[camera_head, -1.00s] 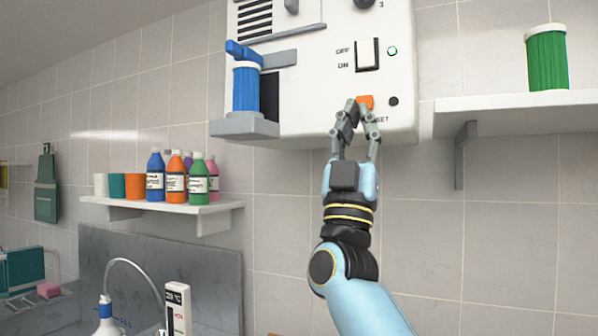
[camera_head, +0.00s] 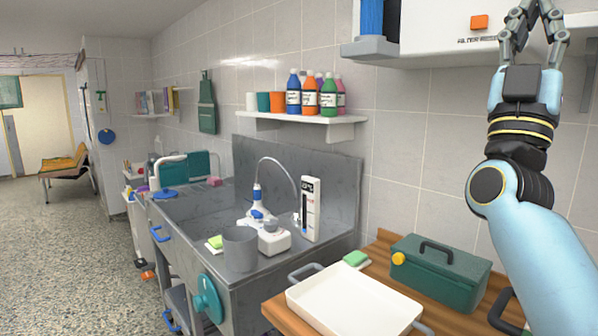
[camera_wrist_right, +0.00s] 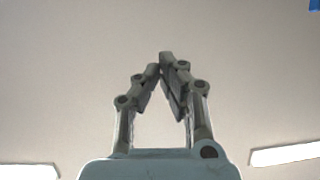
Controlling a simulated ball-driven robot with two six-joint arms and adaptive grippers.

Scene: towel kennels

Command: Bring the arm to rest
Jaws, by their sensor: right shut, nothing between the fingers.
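My right arm stands raised at the right of the head view, with its gripper (camera_head: 534,22) pointing up in front of the white wall unit (camera_head: 430,30). The right wrist view shows the gripper (camera_wrist_right: 162,62) with its fingertips together and nothing between them, against a pale ceiling. An orange button (camera_head: 479,22) on the wall unit is to the left of the gripper, apart from it. My left gripper is not in view.
A white tray (camera_head: 352,300) and a green toolbox (camera_head: 440,268) stand on a wooden counter below the arm. A steel sink (camera_head: 215,200) is further left. A shelf (camera_head: 300,118) holds several bottles. Open floor (camera_head: 70,240) lies at the far left.

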